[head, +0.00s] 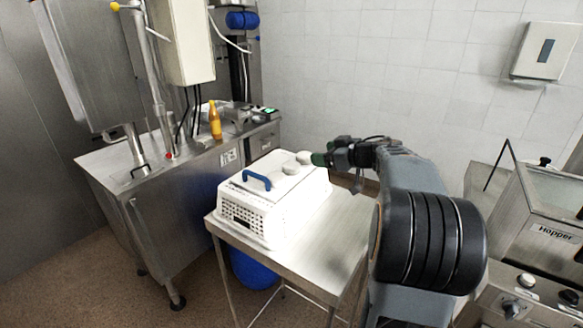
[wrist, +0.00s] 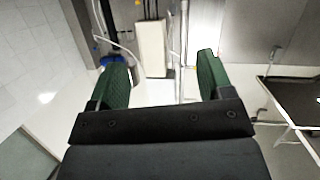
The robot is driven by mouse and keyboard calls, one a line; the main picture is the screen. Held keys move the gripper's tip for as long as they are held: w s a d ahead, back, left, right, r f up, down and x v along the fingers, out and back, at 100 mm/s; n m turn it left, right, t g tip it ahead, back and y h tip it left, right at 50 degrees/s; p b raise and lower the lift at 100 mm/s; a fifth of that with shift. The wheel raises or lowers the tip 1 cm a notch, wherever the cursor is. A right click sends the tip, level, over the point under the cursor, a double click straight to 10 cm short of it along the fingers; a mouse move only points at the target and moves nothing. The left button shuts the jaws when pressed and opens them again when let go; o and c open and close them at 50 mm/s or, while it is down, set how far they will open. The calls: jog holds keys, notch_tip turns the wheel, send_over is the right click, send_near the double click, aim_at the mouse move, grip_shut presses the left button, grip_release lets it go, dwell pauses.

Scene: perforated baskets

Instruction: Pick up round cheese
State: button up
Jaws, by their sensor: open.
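Two small round white cheeses lie on top of the white perforated basket, one at its back right (head: 304,157) and one a little nearer and to the left (head: 291,168). The white perforated basket (head: 262,222) stands upside down or closed on the steel table, with a blue handle (head: 257,180) on top. My gripper (head: 318,160) is just right of the back-right cheese in the head view; I cannot tell whether they touch. In the wrist view my gripper (wrist: 160,78) has its two green fingers spread wide, with nothing between them. No cheese shows in the wrist view.
The steel table (head: 325,250) has bare room right of the basket. A steel machine (head: 180,190) with an orange bottle (head: 215,120) stands at the left. A hopper machine (head: 540,230) stands at the right. A tiled wall (head: 400,80) is behind.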

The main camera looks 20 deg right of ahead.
aim_at(295, 165)
jog(key=w+a+f, duration=0.1)
jog(key=w+f+g, duration=0.1)
jog(key=f, duration=0.1)
jog(key=w+a+f+g+y, duration=0.1)
jog(key=shift+w+a+f+n, duration=0.3)
jog(key=shift+w+a+f, duration=0.05)
jog(key=shift+p+x, duration=0.35)
jog(key=shift+x, duration=3.05)
jog(key=shift+s+a, duration=0.1)
jog(key=shift+a, duration=0.05)
jog(key=c, duration=0.7)
jog(key=shift+o, duration=0.2)
jog(key=shift+r, duration=0.15)
jog(key=shift+r, duration=0.6)
jog(key=s+a+r, duration=0.2)
jog(key=s+r, duration=0.3)
jog(key=s, duration=0.1)
jog(key=s+a+r, duration=0.3)
jog(key=s+r, duration=0.3)
jog(key=shift+s+a+r, duration=0.25)
jog(key=shift+s+r, duration=0.05)
jog(key=shift+s, duration=0.1)
